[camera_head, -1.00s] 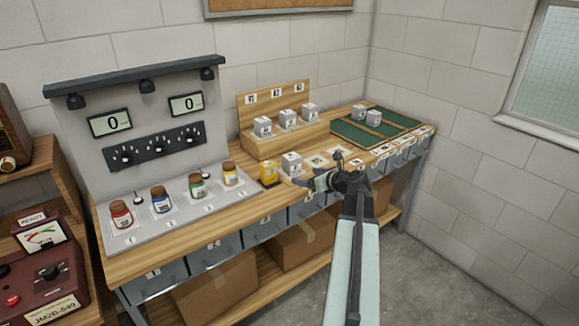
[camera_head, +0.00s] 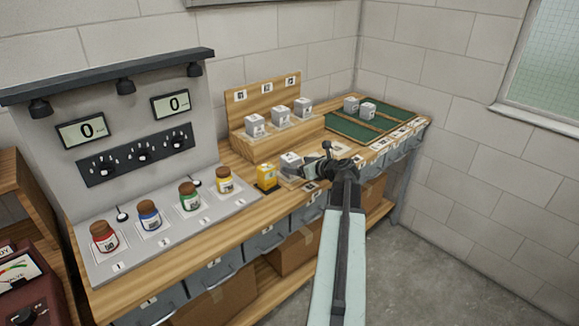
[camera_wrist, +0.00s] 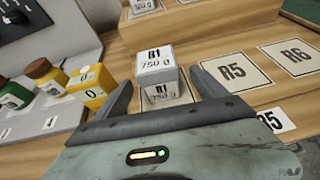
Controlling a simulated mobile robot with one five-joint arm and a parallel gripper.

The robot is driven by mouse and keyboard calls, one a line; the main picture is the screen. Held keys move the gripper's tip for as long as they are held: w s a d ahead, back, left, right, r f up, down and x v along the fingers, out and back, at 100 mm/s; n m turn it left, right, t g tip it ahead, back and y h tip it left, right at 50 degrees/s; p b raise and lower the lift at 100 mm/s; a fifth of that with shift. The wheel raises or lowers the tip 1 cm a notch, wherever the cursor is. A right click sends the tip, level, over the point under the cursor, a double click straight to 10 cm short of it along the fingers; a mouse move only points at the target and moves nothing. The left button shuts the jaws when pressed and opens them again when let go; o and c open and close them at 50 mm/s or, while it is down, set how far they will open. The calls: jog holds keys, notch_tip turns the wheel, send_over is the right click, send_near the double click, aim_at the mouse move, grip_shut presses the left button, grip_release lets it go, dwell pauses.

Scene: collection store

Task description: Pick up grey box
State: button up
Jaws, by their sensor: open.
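The same box shows in the head view (camera_head: 290,160), beside the yellow box. My gripper (camera_wrist: 161,82) is open, with one dark finger on each side of the box's near part. I cannot tell whether either finger touches it. In the head view my gripper (camera_head: 296,174) is low over the bench, just in front of the box, and its fingers partly hide the box's lower part.
A yellow box (camera_wrist: 90,88) stands close to the left of my left finger. Colored jars (camera_head: 150,215) stand on the grey panel further left. Other grey boxes (camera_head: 278,115) sit on a wooden step behind. Flat cards R5 (camera_wrist: 231,71) and R6 (camera_wrist: 291,56) lie to the right.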

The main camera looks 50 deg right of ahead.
jog(key=b+x, duration=0.2)
jog(key=x, duration=0.3)
jog(key=shift+w+f, duration=0.1)
jog(key=shift+w, duration=0.1)
jog(key=shift+s, duration=0.1)
grip_shut()
